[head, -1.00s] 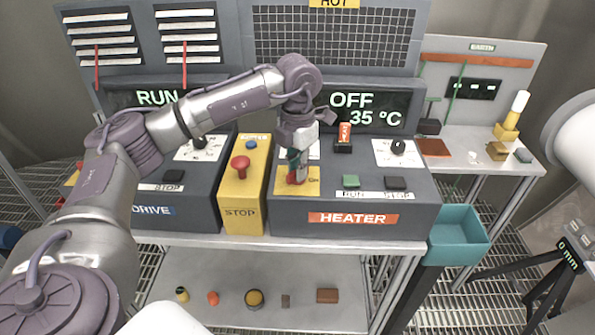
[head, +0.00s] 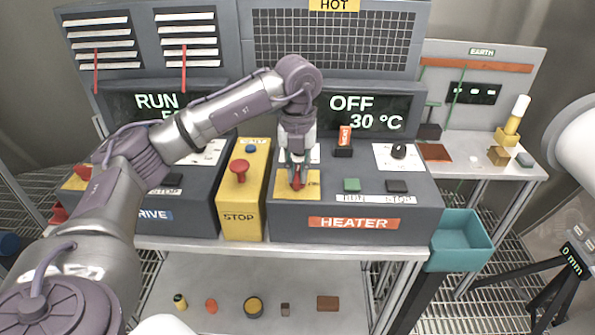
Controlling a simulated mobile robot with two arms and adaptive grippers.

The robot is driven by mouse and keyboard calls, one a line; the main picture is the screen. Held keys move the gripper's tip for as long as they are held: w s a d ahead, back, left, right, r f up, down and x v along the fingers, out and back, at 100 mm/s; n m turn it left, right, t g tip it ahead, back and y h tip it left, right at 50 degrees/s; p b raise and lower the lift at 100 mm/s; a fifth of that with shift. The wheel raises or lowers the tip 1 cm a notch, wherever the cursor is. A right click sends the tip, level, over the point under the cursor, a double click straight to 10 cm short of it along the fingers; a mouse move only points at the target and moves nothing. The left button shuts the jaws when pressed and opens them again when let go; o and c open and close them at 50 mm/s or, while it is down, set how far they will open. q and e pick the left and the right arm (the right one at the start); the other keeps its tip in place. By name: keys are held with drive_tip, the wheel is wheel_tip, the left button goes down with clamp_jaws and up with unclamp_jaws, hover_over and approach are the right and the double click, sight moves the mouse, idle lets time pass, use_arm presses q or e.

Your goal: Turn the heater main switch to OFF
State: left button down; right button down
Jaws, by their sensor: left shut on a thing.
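The heater main switch is a red handle (head: 296,181) on a yellow plate (head: 312,190) at the left end of the grey heater box (head: 400,207). My left gripper (head: 297,176) points down over the plate and is shut on the red handle. The fingers hide most of the handle, so I cannot tell its exact angle. The heater display (head: 362,113) reads OFF and 30 °C. My right gripper is not in view.
Close by stand a yellow STOP box (head: 243,205) with a red button (head: 239,170), a green RUN button (head: 352,185) and a black STOP button (head: 397,186). A teal bin (head: 461,240) hangs at the bench's right end.

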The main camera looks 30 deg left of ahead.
sight(297, 173)
use_arm(q)
drive_tip(key=shift+r+n, duration=0.15)
drive_tip(key=shift+n, duration=0.15)
drive_tip(key=c, duration=1.2)
unclamp_jaws()
drive_tip(key=shift+o, duration=0.2)
wheel_tip(297, 173, up, 12)
